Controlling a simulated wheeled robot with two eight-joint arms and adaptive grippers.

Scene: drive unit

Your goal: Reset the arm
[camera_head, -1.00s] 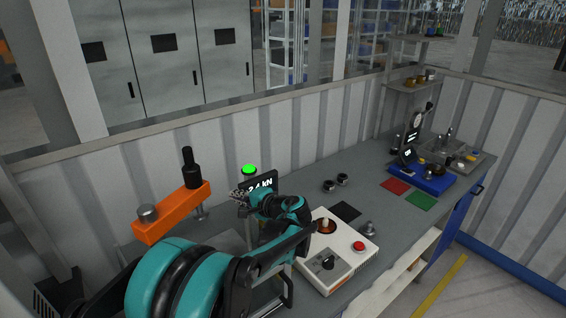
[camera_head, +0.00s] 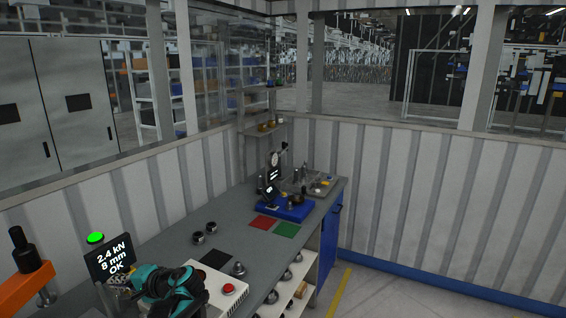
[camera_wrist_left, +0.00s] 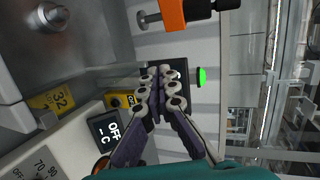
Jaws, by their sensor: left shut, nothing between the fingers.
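My left arm (camera_head: 172,290) shows at the bottom left of the head view, teal and black. Its gripper (camera_head: 118,281) is small there, just below a dark display reading 2.4 kN, 8 mm, OK (camera_head: 110,259). In the left wrist view the gripper's linked fingers (camera_wrist_left: 161,82) are together and shut, with nothing held. They overlap the dark display behind them in that view. My right gripper is in neither view.
A green lamp (camera_head: 96,238) sits above the display. An orange press arm (camera_head: 24,285) stands at far left. A white control box (camera_head: 222,290) with a red button (camera_head: 228,288) lies beside my arm. Farther along the bench are red (camera_head: 263,222) and green (camera_head: 287,230) mats and a blue fixture (camera_head: 287,208).

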